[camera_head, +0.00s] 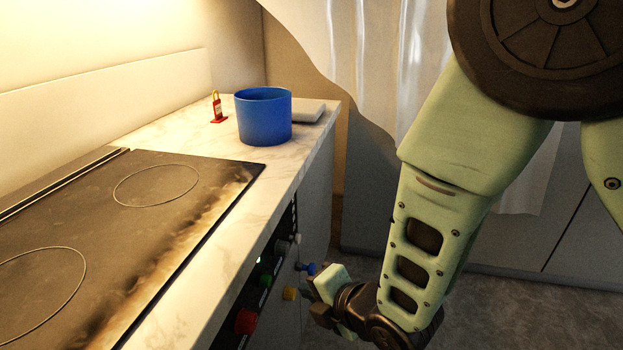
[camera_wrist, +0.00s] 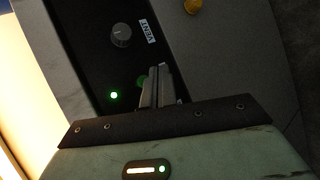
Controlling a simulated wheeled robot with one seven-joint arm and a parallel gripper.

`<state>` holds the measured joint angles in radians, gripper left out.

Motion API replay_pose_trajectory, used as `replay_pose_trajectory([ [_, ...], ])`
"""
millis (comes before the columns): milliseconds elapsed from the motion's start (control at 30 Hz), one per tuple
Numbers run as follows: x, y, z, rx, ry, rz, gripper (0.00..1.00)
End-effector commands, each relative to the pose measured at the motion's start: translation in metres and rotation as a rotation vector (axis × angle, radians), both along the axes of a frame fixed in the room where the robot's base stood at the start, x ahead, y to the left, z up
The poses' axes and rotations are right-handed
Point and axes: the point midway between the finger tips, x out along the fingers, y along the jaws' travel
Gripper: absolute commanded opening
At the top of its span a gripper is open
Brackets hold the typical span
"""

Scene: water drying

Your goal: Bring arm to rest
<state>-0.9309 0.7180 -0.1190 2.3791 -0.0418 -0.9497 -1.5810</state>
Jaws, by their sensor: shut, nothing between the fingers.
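My gripper (camera_wrist: 158,88) is shut and empty in the wrist view, its two fingers pressed together. They stand in front of the dark control panel (camera_wrist: 95,62) and partly hide a green knob (camera_wrist: 143,82) on it. I cannot tell whether they touch it. In the head view my arm comes down from the upper right, and its end is low beside the counter front, near the knobs. The fingertips are hard to make out there.
A blue pot (camera_head: 263,118) and a small red padlock-like item (camera_head: 217,108) stand on the marble counter (camera_head: 165,128). The cooktop (camera_head: 120,200) has scorched marks. Floor shows at the lower right.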

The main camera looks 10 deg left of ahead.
Motion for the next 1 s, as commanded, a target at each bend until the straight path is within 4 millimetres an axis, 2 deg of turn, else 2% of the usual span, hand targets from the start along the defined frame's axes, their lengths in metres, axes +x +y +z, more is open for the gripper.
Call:
replay_pose_trajectory([
  [133,-0.001,-0.012,0.027,0.042,0.158,-0.122,0.0],
  [267,-0.015,-0.037,0.066,0.1,0.434,-0.348,0.0],
  [367,-0.035,-0.061,0.097,0.135,0.652,-0.556,0.0],
  [500,-0.071,-0.099,0.142,0.161,0.905,-0.868,0.0],
  [700,-0.13,-0.153,0.195,0.155,1.119,-1.318,0.0],
  [833,-0.157,-0.177,0.215,0.144,1.164,-1.524,0.0],
  [1000,-0.172,-0.189,0.222,0.136,1.177,-1.636,0.0],
])
